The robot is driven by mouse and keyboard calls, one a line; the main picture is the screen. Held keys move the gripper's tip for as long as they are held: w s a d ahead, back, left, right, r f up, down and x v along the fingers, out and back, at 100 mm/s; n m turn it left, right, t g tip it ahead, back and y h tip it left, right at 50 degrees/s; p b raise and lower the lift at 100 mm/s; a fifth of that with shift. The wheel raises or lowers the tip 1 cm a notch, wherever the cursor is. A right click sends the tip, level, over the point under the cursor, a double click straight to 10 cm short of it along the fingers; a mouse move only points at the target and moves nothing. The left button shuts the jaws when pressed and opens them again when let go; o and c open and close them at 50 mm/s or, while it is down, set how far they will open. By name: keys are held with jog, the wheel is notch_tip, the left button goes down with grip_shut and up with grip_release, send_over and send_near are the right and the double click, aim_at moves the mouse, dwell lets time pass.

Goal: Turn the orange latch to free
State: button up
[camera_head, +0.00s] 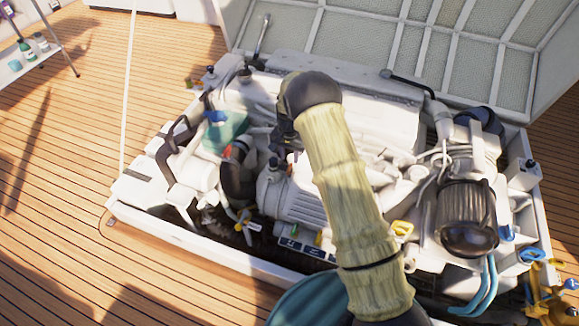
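My arm crosses the picture from the bottom edge up over the engine (300,205), with a pale ribbed sleeve and a dark joint at its top. Dark parts of my gripper (285,138) show just left of the sleeve, over the middle of the engine. Its fingers cannot be made out, nor whether it touches anything. A small orange-red piece (227,151) shows left of it beside a black hose.
The engine sits in a white-rimmed hatch (190,243) in a wooden deck (65,200). The raised lid (400,50) stands behind it. Orange-yellow valves (550,282) and blue hoses (484,290) crowd the lower right. A small shelf (35,60) stands upper left. The left deck is clear.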

aim_at(289, 167)
notch_tip(289, 167, down, 6)
jog(key=shift+r+b, duration=0.25)
jog(key=shift+b, duration=0.2)
grip_shut()
